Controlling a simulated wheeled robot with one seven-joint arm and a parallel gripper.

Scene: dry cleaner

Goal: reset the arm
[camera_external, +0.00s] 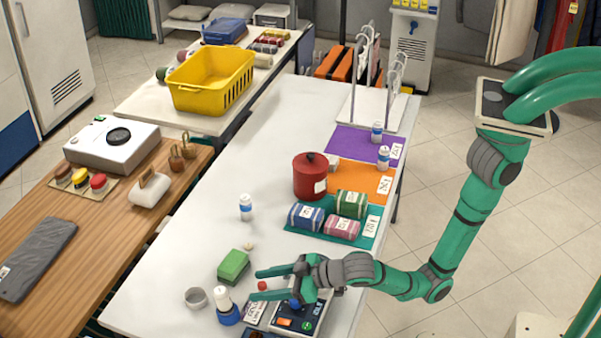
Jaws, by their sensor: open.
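My gripper (256,285) is at the front of the white table, its two green fingers spread apart and pointing left. Nothing shows held between them. A small red ball-like item (262,286) appears in the gap near the upper fingertip; I cannot tell whether it touches. The fingers reach over a small device with buttons (296,322), partly hidden under my wrist. My green arm comes in from the right, bent low at the elbow over the table's right edge.
Near the gripper are a green sponge-like block (233,266), a white-and-blue bottle (227,308) and a grey ring (195,298). Wrapped bundles (351,204) and a red canister (310,177) stand behind. The table's left middle (235,165) is clear.

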